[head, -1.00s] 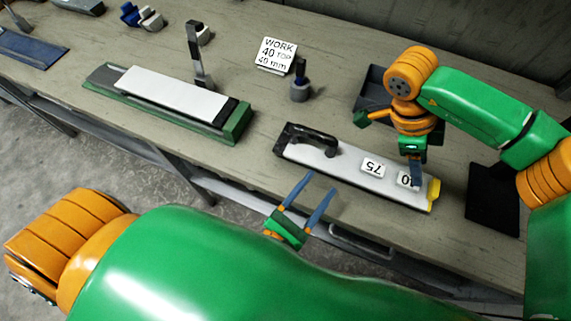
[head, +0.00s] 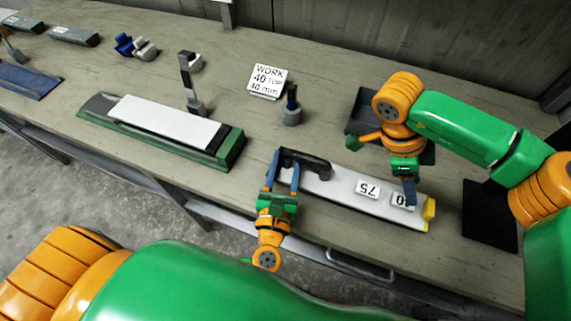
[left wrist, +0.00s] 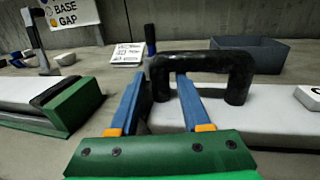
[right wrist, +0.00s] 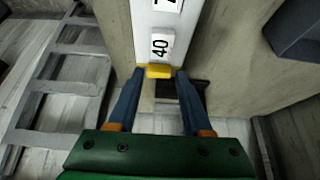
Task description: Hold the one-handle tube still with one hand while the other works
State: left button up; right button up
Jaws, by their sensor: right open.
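The one-handle tube (head: 340,190) is a long white box lying on the bench, with one black handle (head: 305,161) at its left end and a yellow tip (head: 429,208) at its right. It bears labels 75 and 40. My left gripper (head: 281,178) is at the handle end; in the left wrist view its blue fingers (left wrist: 157,85) are apart, one on each side of the handle's near post, with a gap visible. My right gripper (head: 409,190) is at the yellow end; in the right wrist view its open fingers (right wrist: 159,75) stand either side of the yellow tip (right wrist: 159,71).
A green cradle (head: 230,152) with a white tube (head: 165,119) lies at the left. A sign (head: 267,81), a small post (head: 291,112) and a dark tray (head: 368,108) stand behind. A black mat (head: 490,215) lies at the right. The bench's front edge is close.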

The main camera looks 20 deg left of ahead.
aim_at(432, 207)
pick_arm(q)
grip_shut()
dwell(2.0)
pick_arm(e)
jog(key=o, duration=0.6)
jog(key=d+r+y, duration=0.3)
jog(key=d+r, duration=0.1)
jog(key=r, duration=0.1)
jog(key=d+r+y, duration=0.2)
jog(key=shift+s+d+r+y, duration=0.15)
jog(key=shift+d+r+y, duration=0.1)
jog(key=shift+r+y, duration=0.1)
jog(key=shift+o, duration=0.2)
notch_tip(432, 207, down, 12)
jog(key=shift+r, duration=0.2)
grip_shut()
